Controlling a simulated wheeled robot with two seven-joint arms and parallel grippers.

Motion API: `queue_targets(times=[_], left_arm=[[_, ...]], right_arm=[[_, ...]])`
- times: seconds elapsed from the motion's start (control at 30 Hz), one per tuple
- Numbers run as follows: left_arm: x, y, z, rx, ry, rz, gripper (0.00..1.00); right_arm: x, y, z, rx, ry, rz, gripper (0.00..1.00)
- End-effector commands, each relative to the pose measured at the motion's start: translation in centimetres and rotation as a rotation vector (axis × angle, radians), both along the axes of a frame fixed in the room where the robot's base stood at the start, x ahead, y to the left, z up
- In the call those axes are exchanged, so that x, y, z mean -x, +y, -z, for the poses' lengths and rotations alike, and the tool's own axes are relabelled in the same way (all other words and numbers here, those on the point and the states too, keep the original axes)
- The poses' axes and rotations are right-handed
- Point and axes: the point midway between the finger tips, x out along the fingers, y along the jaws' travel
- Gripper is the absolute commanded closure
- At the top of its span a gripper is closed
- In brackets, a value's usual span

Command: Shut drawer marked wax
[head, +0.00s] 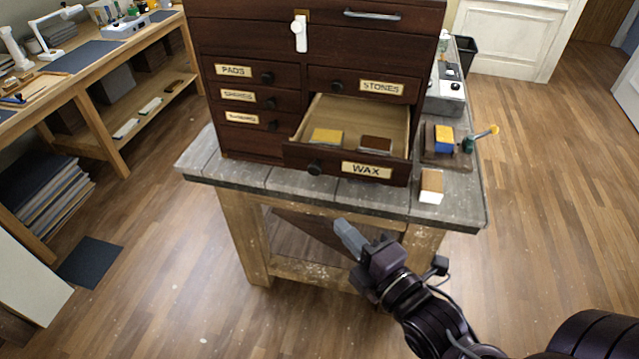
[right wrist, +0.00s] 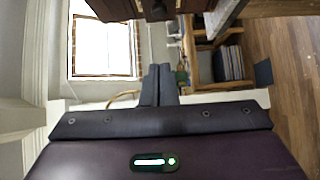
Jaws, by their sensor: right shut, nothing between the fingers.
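The drawer marked WAX (head: 366,170) stands pulled out from the dark wooden cabinet (head: 250,47), low on its right side. Inside it lie a yellow-topped block (head: 327,136) and a brown block (head: 375,144). Its round dark knob (head: 315,168) is on the left of its front. My right gripper (head: 345,232) is shut and empty, in front of and below the drawer, apart from it. In the right wrist view its fingers (right wrist: 159,84) are together. My left gripper is not in view.
The cabinet stands on a grey-topped table (head: 262,178). Other drawers, such as STONES (head: 381,87), are shut. The floor in front is clear.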

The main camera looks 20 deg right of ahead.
Motion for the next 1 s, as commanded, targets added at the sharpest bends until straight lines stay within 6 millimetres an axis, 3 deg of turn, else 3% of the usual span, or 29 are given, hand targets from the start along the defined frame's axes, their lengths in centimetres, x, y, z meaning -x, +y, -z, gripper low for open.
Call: queue_targets(times=[0.37, 0.53, 0.73, 1.0], left_arm=[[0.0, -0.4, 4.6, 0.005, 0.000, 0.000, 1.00], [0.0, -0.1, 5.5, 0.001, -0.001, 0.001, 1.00], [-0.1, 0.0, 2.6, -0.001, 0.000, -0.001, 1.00], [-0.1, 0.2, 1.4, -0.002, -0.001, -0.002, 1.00]], right_arm=[[-4.6, 1.1, 0.6, -0.004, -0.006, 0.000, 1.00], [-6.9, 1.7, 0.5, -0.004, -0.005, 0.000, 1.00], [-10.3, 1.7, -0.3, 0.000, 0.002, 0.002, 1.00], [-12.4, 0.4, 0.2, -0.002, 0.001, 0.000, 1.00]])
